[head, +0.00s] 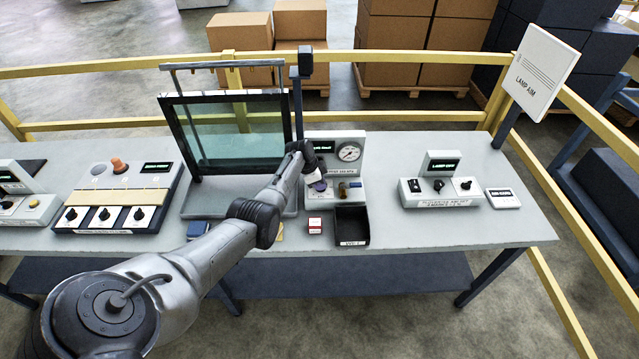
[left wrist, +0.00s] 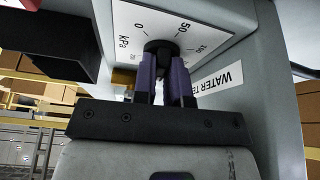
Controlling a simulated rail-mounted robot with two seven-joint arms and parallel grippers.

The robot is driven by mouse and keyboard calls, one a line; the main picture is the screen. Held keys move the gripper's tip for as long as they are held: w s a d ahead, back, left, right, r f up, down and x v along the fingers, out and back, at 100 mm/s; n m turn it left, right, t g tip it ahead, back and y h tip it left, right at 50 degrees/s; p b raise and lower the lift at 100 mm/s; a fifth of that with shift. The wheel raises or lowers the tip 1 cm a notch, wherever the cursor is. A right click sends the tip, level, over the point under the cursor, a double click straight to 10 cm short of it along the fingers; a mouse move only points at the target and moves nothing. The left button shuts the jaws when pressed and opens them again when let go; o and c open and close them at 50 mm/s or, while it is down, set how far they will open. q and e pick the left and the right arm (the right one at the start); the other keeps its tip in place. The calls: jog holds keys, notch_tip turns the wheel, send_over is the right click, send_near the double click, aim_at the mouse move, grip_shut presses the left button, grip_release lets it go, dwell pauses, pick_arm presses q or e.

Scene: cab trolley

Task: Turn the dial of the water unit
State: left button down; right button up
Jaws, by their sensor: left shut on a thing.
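The water unit (head: 349,174) is a light grey box on the table with a round gauge (head: 349,152) and a small green display. In the left wrist view its white scale plate (left wrist: 205,22) reads kPa with 0 and 50, beside a partly cut-off "WATER TE" label. The black dial (left wrist: 160,47) sits on this plate. My left gripper (left wrist: 166,62) has its purple fingers shut around the dial, which they partly hide. In the head view the left gripper (head: 318,185) is at the unit's left front, hiding the dial. My right gripper is not in view.
A black bin (head: 352,240) and a small red-and-white box (head: 315,226) stand in front of the unit. A tinted glass panel (head: 235,130) stands left behind my arm. A lamp panel (head: 440,190) is at right. Table is free between bin and lamp panel.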

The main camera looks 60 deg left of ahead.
pick_arm(q)
jog(key=c, duration=1.2)
grip_release()
jog(key=shift+o, duration=0.2)
jog(key=shift+s+a+r+p, duration=0.15)
jog(key=shift+r+p, duration=0.2)
jog(key=shift+r, duration=0.2)
jog(key=p+v, duration=0.3)
jog(key=v, duration=0.9)
jog(key=shift+r, duration=0.3)
jog(key=shift+s, duration=0.1)
